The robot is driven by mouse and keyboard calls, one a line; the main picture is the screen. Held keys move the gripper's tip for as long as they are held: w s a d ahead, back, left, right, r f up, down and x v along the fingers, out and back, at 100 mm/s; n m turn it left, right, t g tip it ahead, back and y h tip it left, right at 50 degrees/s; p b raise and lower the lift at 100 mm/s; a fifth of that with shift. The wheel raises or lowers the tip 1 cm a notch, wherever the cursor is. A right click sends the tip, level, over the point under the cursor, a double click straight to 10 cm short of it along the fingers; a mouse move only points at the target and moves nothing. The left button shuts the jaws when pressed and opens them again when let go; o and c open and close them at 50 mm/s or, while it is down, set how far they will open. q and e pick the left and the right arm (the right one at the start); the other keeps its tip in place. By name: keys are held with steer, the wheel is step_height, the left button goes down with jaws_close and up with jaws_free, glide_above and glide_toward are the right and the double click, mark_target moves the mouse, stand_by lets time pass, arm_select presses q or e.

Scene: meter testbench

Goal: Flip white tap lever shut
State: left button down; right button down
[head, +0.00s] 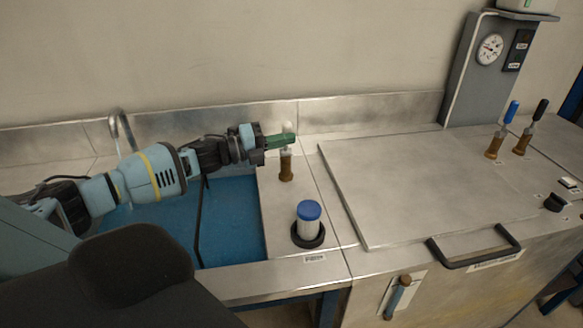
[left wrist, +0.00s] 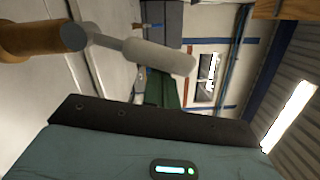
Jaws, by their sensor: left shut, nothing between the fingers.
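The white tap lever (head: 288,126) shows as a small pale tip above the brass tap body (head: 286,170) on the steel counter beside the blue basin. It stands up from the body; my left gripper hides part of it. My left gripper (head: 284,140) is shut and empty, its green fingers level across the tap just below the lever's tip. In the left wrist view the white lever (left wrist: 160,57) lies across my green fingers (left wrist: 165,90), with the brass body (left wrist: 28,38) at the upper left. I cannot tell whether the fingers touch the lever. My right gripper is not in view.
A blue-capped white cup (head: 308,212) stands in front of the tap. A blue-lever tap (head: 510,112) and a black-lever tap (head: 540,110) stand at the right. A flat steel lid (head: 410,190) with a black handle (head: 475,250) covers the middle counter.

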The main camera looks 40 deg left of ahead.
arm_select(q)
steer(key=shift+w+a+r+n+b, duration=0.2)
steer(key=shift+w+a, duration=0.15)
steer(key=shift+a, duration=0.2)
steer(key=shift+w+a+r+n+b, duration=0.1)
steer(key=shift+w+a+r, duration=0.1)
steer(key=shift+w+a, duration=0.25)
steer(key=shift+a+r, duration=0.15)
steer(key=shift+s, duration=0.1)
